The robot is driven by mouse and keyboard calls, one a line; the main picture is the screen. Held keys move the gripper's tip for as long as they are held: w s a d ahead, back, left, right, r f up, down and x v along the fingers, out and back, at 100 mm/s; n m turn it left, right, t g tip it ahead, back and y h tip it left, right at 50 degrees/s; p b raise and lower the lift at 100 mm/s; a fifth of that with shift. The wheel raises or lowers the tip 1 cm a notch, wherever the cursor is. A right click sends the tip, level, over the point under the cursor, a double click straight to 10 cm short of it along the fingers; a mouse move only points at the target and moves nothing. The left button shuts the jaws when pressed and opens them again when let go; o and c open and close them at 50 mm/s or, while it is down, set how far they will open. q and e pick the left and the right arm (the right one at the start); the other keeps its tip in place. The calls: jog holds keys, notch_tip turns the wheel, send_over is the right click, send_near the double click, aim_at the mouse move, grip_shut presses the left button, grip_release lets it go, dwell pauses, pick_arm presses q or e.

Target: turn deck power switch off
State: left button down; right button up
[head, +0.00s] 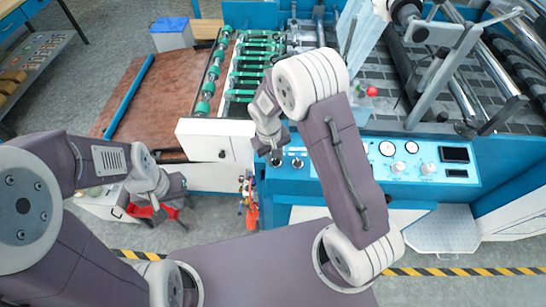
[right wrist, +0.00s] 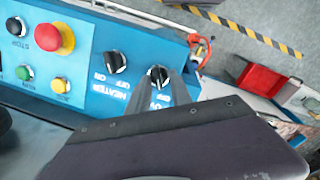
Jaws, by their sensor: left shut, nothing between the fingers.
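A black rotary knob (right wrist: 159,76) sits at the end of the blue control panel (right wrist: 85,75) in the right wrist view. Its label is partly covered, with OFF readable, so I cannot read its full name. The fingers of my right gripper (right wrist: 163,84) reach down to this knob, one on each side. I cannot tell whether they press on it. In the head view my right gripper (head: 273,153) is at the panel's left end, by the leftmost knob. My left gripper (head: 178,190) is shut and empty, away from the panel at the left.
A HEATER knob (right wrist: 115,62) is close beside the fingers. A red emergency button (right wrist: 53,38), a green button (right wrist: 25,72) and a yellow button (right wrist: 61,86) are farther along. A red tray (head: 152,211) lies below my left gripper. Gauges (head: 387,148) sit at the panel's right.

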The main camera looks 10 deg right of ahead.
jog(key=shift+d+f, duration=0.15)
jog(key=shift+w+d, duration=0.1)
jog(key=shift+w, duration=0.1)
notch_tip(320, 180, up, 9)
jog(key=a, duration=0.1)
jog(key=shift+s, duration=0.1)
dwell(0.4)
